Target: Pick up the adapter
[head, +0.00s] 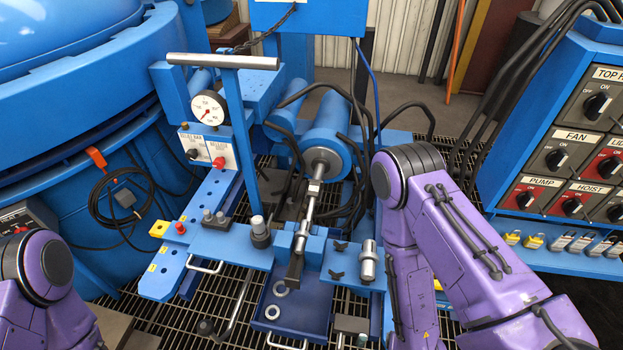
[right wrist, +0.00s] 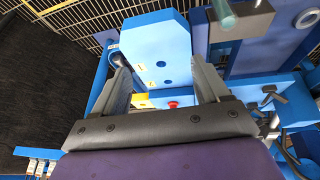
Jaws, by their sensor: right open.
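No part is labelled as the adapter, so I cannot tell for sure which one it is. A silver stepped cylinder (head: 368,262) stands upright on the right of the blue bench in the head view, close to my right arm. A dark round fitting with a light peg (head: 260,232) stands at the bench's left. My right gripper (right wrist: 167,80) is open in the right wrist view, with nothing held between its fingers. A blue plate with two holes (right wrist: 157,50) lies beyond the fingers. My right gripper is not visible in the head view. My left gripper is out of view.
A blue press cylinder with a rod (head: 327,145) fills the bench's middle. A tall T-handle lever (head: 230,110) rises at left beside a gauge (head: 208,108). A switch panel (head: 560,130) stands right, a blue furnace vessel (head: 70,100) left.

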